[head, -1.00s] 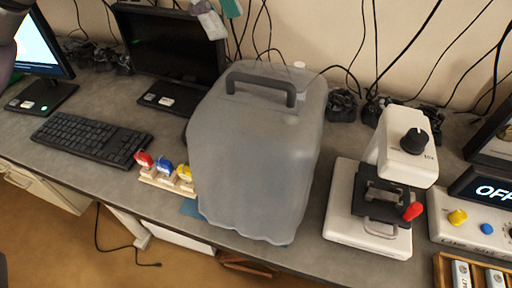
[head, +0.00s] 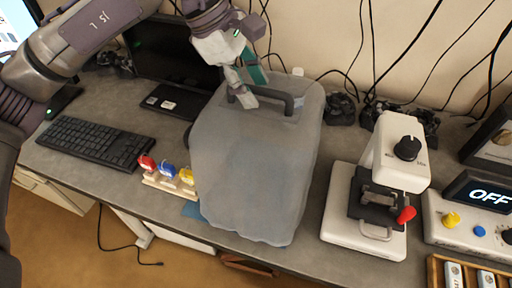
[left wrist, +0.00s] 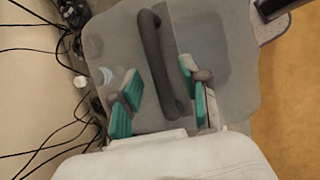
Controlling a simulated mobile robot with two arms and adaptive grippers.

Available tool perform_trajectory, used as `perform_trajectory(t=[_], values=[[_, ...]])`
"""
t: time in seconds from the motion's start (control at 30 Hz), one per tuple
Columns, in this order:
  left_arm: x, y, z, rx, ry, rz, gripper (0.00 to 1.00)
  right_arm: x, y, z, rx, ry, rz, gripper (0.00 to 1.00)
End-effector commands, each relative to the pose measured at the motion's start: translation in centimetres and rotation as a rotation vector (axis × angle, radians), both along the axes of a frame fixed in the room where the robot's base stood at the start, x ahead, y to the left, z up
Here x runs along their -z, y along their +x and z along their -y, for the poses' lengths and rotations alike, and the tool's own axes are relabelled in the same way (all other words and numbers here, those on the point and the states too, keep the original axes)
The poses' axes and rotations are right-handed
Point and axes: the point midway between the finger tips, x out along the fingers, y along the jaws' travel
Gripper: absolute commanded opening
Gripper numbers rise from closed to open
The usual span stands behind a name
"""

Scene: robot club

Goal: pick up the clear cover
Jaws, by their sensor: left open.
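The clear cover (head: 255,170) is a tall frosted grey box standing on the bench, with a dark grey handle (head: 289,104) on its top. In the left wrist view the cover (left wrist: 215,55) fills the middle, with its handle (left wrist: 152,60) running between the two fingers. My left gripper (head: 247,88) is open at the handle, its green-padded fingers on either side of it; it also shows in the left wrist view (left wrist: 160,95). I cannot tell whether a finger touches the handle. What is under the cover is hidden. My right gripper is not in view.
A white press-like device (head: 385,185) with a red-knobbed lever stands to the right, beside a panel reading OFF (head: 488,194). Red, blue and yellow items (head: 167,172) sit left of the cover, near a keyboard (head: 95,144). Cables hang behind.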

Motion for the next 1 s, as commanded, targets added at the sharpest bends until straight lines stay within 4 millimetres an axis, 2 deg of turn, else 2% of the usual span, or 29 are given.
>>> perform_trajectory(t=[0.17,0.37,0.63,1.0], values=[[1.26,0.05,0.58,-0.001,-0.001,-0.001,0.45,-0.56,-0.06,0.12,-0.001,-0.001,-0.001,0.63],[1.37,0.07,0.61,-0.001,-0.001,0.000,0.45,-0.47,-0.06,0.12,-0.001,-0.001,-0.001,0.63],[1.33,0.08,0.59,-0.001,0.000,0.000,0.00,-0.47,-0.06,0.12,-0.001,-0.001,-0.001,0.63],[1.18,0.11,0.60,-0.002,-0.003,0.002,0.00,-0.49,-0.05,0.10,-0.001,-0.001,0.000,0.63]])
